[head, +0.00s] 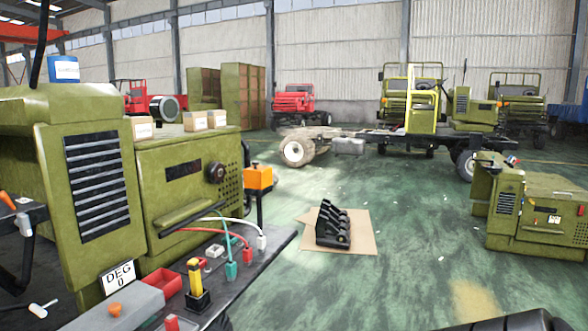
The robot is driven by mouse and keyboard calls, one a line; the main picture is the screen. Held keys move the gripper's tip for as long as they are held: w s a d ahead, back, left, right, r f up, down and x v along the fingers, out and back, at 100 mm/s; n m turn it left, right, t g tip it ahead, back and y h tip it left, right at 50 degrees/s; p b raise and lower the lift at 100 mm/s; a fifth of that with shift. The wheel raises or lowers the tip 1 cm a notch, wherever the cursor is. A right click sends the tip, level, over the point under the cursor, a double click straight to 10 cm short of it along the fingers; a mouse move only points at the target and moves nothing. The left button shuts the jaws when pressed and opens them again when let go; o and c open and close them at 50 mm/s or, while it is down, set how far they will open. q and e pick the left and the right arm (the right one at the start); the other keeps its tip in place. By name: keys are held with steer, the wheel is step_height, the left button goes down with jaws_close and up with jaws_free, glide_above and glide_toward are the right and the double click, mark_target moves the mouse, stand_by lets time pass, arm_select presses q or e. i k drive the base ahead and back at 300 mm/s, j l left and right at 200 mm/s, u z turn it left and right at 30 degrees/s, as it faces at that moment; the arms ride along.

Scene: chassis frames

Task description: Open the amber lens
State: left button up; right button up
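No part in the head view is plainly marked as the amber lens. A small orange dome (114,310) sits on a grey box (130,303) at the lower left; I cannot tell whether it is the lens. An orange box (258,178) stands on a dark post beside the green cabinet, with a small knob on top. A yellow upright piece (194,278) stands in a black base on the dark bench. Neither of my grippers can be made out. A dark shape at the bottom right edge is too cut off to identify.
The green machine (90,180) and cabinet (190,200) fill the left. A black part (332,225) lies on cardboard (362,234).

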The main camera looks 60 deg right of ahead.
mark_target(256, 176)
steer(key=z, duration=1.55)
steer(key=u, duration=0.4)
steer(key=i+l+u, duration=0.1)
steer(key=u, duration=0.3)
steer(key=l+u, duration=0.2)
steer(key=u, duration=0.15)
steer(key=i+l+u, duration=0.1)
steer(key=l+u, duration=0.55)
steer(key=l, duration=0.2)
steer(key=l+u, duration=0.35)
steer(key=l, duration=0.6)
steer(key=k+l, duration=0.1)
steer(key=l, duration=0.55)
steer(key=l+u, duration=0.1)
steer(key=l, duration=0.5)
steer(key=k+l+u, duration=0.1)
steer(key=l, duration=0.5)
steer(key=k, duration=0.05)
